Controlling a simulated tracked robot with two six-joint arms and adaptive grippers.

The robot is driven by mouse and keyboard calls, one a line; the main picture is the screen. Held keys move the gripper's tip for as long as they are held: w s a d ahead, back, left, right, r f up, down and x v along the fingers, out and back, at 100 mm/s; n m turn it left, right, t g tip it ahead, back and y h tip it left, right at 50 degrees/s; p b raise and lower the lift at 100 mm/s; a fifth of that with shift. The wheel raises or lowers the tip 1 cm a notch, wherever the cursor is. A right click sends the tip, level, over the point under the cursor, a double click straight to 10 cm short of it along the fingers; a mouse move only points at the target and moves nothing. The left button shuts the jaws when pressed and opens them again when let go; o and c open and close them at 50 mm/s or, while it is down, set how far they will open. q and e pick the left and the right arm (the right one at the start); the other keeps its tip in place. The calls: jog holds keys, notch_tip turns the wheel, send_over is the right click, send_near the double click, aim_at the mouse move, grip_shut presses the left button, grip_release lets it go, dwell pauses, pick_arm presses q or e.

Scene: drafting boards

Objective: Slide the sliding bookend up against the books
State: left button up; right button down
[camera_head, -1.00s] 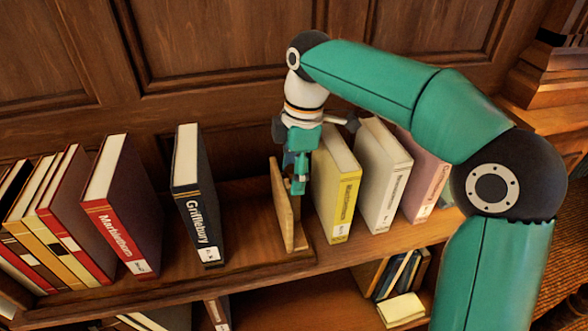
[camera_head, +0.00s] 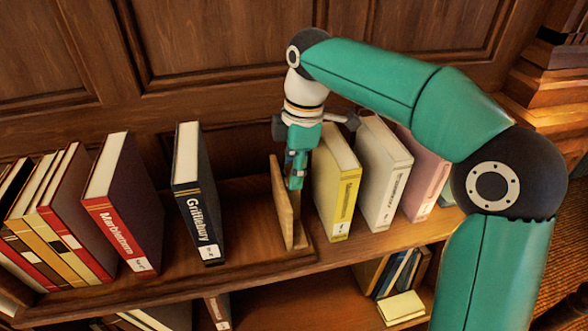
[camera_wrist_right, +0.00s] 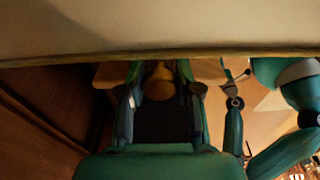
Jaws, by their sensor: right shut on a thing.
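The sliding bookend is a thin upright wooden plate (camera_head: 281,205) near the right end of the wooden tray. My right gripper (camera_head: 297,180) reaches down on the right side of this plate and is shut on the bookend. In the right wrist view, a round wooden knob (camera_wrist_right: 158,84) shows between my right gripper's fingers. The dark Grifflebury book (camera_head: 194,195) stands left of the bookend, with a clear gap between them. The red Marblethorn book (camera_head: 122,205) and several other books (camera_head: 60,215) stand further left. My left gripper cannot be made out.
A yellow book (camera_head: 338,190), a white book (camera_head: 384,175) and a pink book (camera_head: 424,180) stand close right of my gripper. A wood-panelled wall (camera_head: 200,60) rises behind. The tray between bookend and Grifflebury is bare.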

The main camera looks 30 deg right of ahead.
jog(key=shift+w+a+p, duration=0.25)
jog(key=shift+a+p, duration=0.1)
jog(key=shift+a, duration=0.6)
jog(key=shift+w+a+p, duration=0.3)
jog(key=shift+a, duration=0.65)
jog(key=shift+w+a+p, duration=0.25)
jog(key=shift+a+p, duration=0.1)
jog(key=shift+a, duration=0.6)
jog(key=shift+a+r, duration=0.1)
jog(key=shift+w+a+p, duration=0.25)
jog(key=shift+a+p, duration=0.2)
jog(key=shift+a, duration=0.5)
jog(key=shift+w+a+p, duration=0.3)
jog(key=shift+a+p, duration=0.2)
jog(key=shift+a, duration=0.4)
jog(key=shift+w+a+p, duration=0.25)
jog(key=shift+a+p, duration=0.2)
jog(key=shift+a, duration=0.5)
